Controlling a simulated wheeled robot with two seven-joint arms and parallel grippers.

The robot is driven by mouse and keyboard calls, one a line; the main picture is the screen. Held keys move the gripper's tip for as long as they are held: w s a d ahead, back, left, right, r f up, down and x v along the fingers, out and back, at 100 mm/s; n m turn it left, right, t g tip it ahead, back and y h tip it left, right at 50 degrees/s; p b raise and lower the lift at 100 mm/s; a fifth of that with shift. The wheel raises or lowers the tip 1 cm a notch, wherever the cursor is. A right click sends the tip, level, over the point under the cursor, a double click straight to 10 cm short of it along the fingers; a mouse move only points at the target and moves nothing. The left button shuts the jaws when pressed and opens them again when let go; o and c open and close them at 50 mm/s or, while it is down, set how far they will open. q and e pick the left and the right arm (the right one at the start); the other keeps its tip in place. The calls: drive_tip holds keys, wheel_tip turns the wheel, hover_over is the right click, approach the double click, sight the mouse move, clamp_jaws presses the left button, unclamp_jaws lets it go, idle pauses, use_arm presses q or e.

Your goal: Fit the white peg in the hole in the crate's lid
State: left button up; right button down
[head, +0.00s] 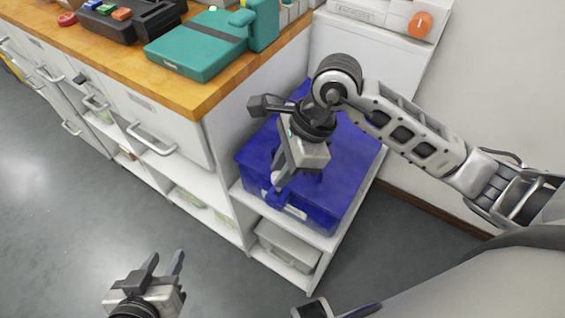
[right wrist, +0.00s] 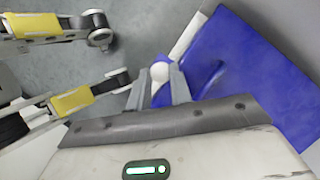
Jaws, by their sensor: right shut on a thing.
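The blue crate (head: 345,165) with its blue lid sits on a low white shelf at the end of the workbench. It also fills the upper right of the right wrist view (right wrist: 255,65). My right gripper (head: 282,180) points down at the crate's near left side. In the right wrist view its two fingers (right wrist: 159,85) are shut on the white peg (right wrist: 160,72), whose round end shows between them. My left gripper (head: 166,262) is open and empty, low over the floor.
A wooden-topped workbench (head: 205,95) with drawers stands left of the crate, carrying a teal case (head: 200,50) and dark trays. A grey bin (head: 285,243) is on the shelf below the crate. A white wall is at the right. The grey floor (head: 75,220) is clear.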

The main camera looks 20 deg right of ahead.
drive_tip(key=shift+f+b, duration=0.15)
drive_tip(key=shift+b, duration=0.15)
idle(0.5)
drive_tip(key=shift+a, duration=0.1)
idle(0.8)
idle(0.4)
drive_tip(key=shift+f+b, duration=1.9)
drive_tip(key=shift+b, duration=0.3)
idle(0.5)
drive_tip(key=c, duration=1.2)
unclamp_jaws()
